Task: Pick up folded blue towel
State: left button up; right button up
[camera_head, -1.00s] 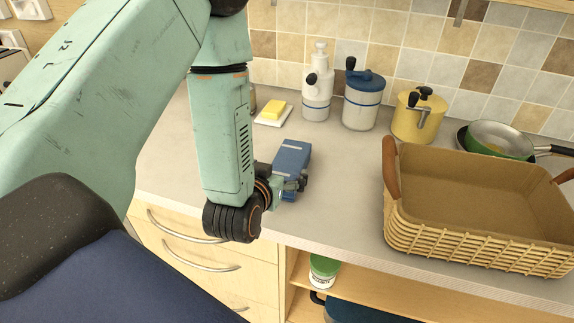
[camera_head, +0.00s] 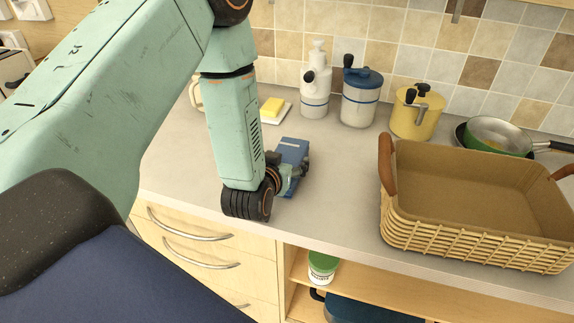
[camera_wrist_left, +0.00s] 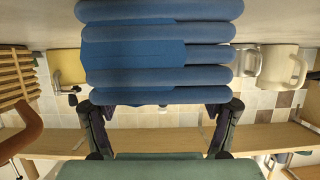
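The folded blue towel (camera_head: 293,149) lies on the counter in the head view, left of the wicker basket. In the left wrist view the towel (camera_wrist_left: 160,55) fills the upper middle, with its stacked folds close to the camera. My left gripper (camera_head: 290,172) is at the near part of the towel, low over the counter. In the wrist view its two fingers stand wide apart, one towards each side of the towel, and their tips are partly hidden by it. No firm hold shows. My right gripper is not in view.
The wicker basket (camera_head: 480,227) with brown handles stands to the right. A butter dish (camera_head: 275,110), a white dispenser (camera_head: 316,85), a blue-lidded jar (camera_head: 359,100), a yellow canister (camera_head: 416,112) and a green pan (camera_head: 497,138) line the back. The counter between towel and basket is clear.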

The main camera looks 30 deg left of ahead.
pick_arm(q)
jog(key=shift+s+a, duration=0.15)
jog(key=shift+a, duration=0.05)
jog(key=shift+c, duration=1.4)
jog(key=shift+w+d, duration=0.25)
jog(key=shift+w, duration=0.05)
jog(key=c, duration=0.4)
jog(key=shift+s, duration=0.15)
